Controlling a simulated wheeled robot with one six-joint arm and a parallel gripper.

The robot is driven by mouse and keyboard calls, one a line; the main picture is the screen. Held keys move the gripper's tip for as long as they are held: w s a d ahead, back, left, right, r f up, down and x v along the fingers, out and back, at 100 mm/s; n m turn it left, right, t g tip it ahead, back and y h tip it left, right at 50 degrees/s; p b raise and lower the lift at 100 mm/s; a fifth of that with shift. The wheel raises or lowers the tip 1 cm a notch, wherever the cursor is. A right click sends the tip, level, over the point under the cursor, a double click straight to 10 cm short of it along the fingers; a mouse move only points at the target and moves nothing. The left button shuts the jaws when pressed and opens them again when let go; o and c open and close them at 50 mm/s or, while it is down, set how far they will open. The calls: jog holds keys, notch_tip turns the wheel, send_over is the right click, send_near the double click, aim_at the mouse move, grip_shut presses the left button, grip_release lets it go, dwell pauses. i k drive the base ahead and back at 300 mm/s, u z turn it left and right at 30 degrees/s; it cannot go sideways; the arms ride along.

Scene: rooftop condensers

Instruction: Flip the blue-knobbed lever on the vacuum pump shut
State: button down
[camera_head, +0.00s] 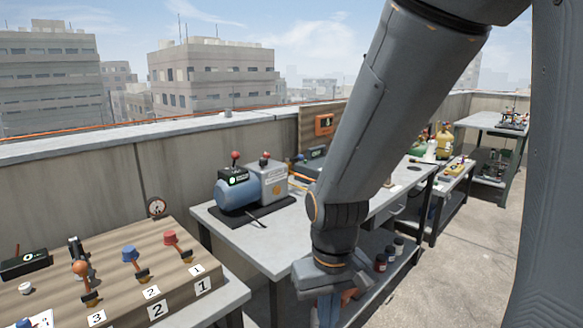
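A blue cylinder joined to a grey box, probably the vacuum pump (237,196), sits on a black mat on the grey table in the middle. Two small upright levers with red knobs (235,156) show on top of it; I see no blue knob there. A blue-knobbed lever (130,252) stands on the wooden block at the lower left, between a red-knobbed lever (171,240) and an orange-knobbed lever (80,270). My gripper (328,306) points down beside the table's front edge, right of and apart from these levers. Its fingers are mostly hidden, so its opening is unclear.
The wooden block (185,267) carries number tags 1, 2 and 3. A gauge (156,207) stands behind it. Dark jars (381,262) sit on the shelf below the middle table (262,247). More benches stand at the right; concrete floor (460,270) there is clear.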

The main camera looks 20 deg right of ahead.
aim_at(300, 157)
jog(key=k, duration=1.25)
jog(key=u, duration=0.85)
jog(key=i, duration=1.55)
jog(key=z, duration=0.6)
jog(key=i, duration=0.55)
jog(key=z, duration=0.05)
